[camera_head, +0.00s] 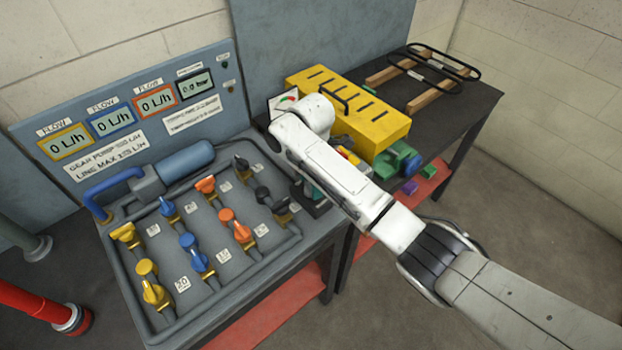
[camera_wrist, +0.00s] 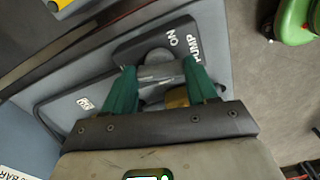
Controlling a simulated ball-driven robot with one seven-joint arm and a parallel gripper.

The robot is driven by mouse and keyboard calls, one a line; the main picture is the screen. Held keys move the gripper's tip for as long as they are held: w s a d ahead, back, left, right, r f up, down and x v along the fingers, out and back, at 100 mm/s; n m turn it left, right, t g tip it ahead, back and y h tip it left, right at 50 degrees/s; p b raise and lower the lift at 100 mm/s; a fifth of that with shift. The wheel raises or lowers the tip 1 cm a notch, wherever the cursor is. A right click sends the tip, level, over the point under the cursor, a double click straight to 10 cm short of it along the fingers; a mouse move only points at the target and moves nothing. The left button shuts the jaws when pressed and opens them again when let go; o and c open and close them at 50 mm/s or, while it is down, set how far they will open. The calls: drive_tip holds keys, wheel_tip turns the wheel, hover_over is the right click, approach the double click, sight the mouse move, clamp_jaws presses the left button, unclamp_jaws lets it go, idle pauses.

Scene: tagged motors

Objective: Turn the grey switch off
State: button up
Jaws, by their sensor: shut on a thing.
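The grey switch (camera_wrist: 160,73) sits on a dark plate marked "PUMP ON" (camera_wrist: 185,43) in the wrist view. My gripper (camera_wrist: 161,82) has its two green fingers on either side of the switch and is shut on it. The switch handle lies across between the fingertips, and a brass-coloured part (camera_wrist: 177,97) shows just below it. In the camera_head view my gripper (camera_head: 312,194) is at the right end of the grey valve panel, and my arm hides most of the switch and plate there.
The valve panel (camera_head: 215,277) carries several yellow, blue, orange and black valves left of my gripper. A yellow toolbox (camera_head: 385,125) and a green object (camera_head: 393,158) stand on the dark table (camera_head: 470,100) to the right. Floor is open at the lower right.

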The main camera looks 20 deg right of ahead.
drive_tip(key=shift+n, duration=1.2)
drive_tip(key=o, duration=1.1)
drive_tip(key=shift+c, duration=0.2)
wheel_tip(320, 180, up, 11)
drive_tip(key=shift+f, duration=0.15)
